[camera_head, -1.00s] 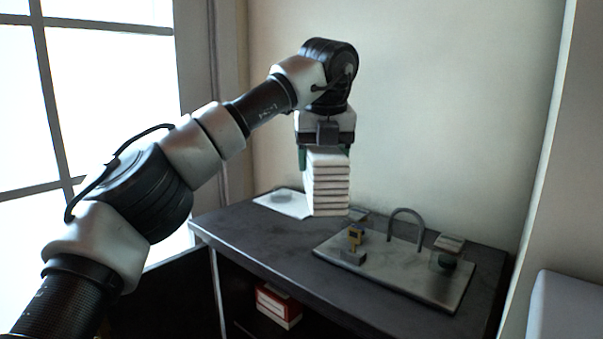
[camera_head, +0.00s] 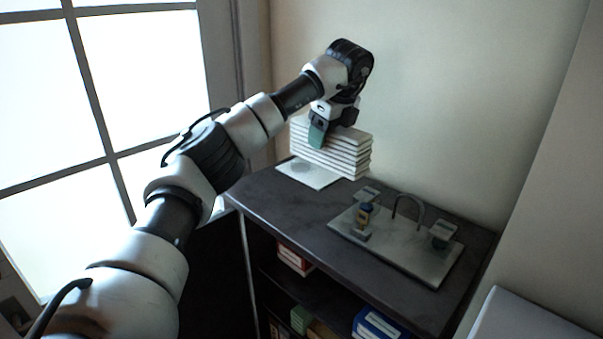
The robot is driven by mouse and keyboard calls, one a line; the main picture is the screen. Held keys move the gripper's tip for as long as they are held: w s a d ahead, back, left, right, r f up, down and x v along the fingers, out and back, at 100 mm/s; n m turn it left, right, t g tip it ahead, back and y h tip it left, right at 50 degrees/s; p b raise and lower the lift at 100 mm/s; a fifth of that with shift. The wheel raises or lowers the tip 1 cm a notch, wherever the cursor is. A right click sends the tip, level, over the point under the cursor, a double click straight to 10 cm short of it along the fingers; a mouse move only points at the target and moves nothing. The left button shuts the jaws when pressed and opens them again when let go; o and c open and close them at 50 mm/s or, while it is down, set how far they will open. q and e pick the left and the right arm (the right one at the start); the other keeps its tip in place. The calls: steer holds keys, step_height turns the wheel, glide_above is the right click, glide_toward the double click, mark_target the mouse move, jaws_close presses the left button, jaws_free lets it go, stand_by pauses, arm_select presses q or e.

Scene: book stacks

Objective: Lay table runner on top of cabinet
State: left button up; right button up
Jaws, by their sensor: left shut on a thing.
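The table runner (camera_head: 345,158) looks like a thick white stack of folded layers. My left gripper (camera_head: 325,133) is shut on its upper part, with one green-tipped finger showing against its front side. The runner is level, over the far left part of the dark cabinet top (camera_head: 290,207). Its lower edge is close to the cabinet top; I cannot tell whether it touches. The far finger is hidden. My right gripper is not in view.
A flat white sheet (camera_head: 308,174) lies at the cabinet's left back corner, just below the runner. A grey tray (camera_head: 405,257) with a curved handle and small items fills the right part. Boxes (camera_head: 375,326) sit on the open shelves. Some bare top lies between.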

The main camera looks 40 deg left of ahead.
mark_target(305, 144)
arm_select(q)
steer(key=a+f, duration=0.2)
steer(key=a, duration=0.1)
steer(key=s+a+f, duration=0.1)
steer(key=a, duration=0.1)
steer(key=shift+a+f, duration=0.25)
steer(key=shift+f, duration=0.05)
steer(key=a+f+p, duration=0.1)
steer(key=f, duration=0.1)
steer(key=a+f+p, duration=0.3)
steer(key=a+f, duration=0.1)
steer(key=shift+s+a+f+p, duration=0.2)
steer(key=shift+s+f+p, duration=0.15)
steer(key=shift+s, duration=0.05)
steer(key=shift+f, duration=0.15)
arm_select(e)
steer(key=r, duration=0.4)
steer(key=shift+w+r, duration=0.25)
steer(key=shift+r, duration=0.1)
arm_select(q)
steer(key=shift+s, duration=0.1)
steer(key=o, duration=1.2)
steer(key=shift+f, duration=0.15)
steer(key=shift+o, duration=0.2)
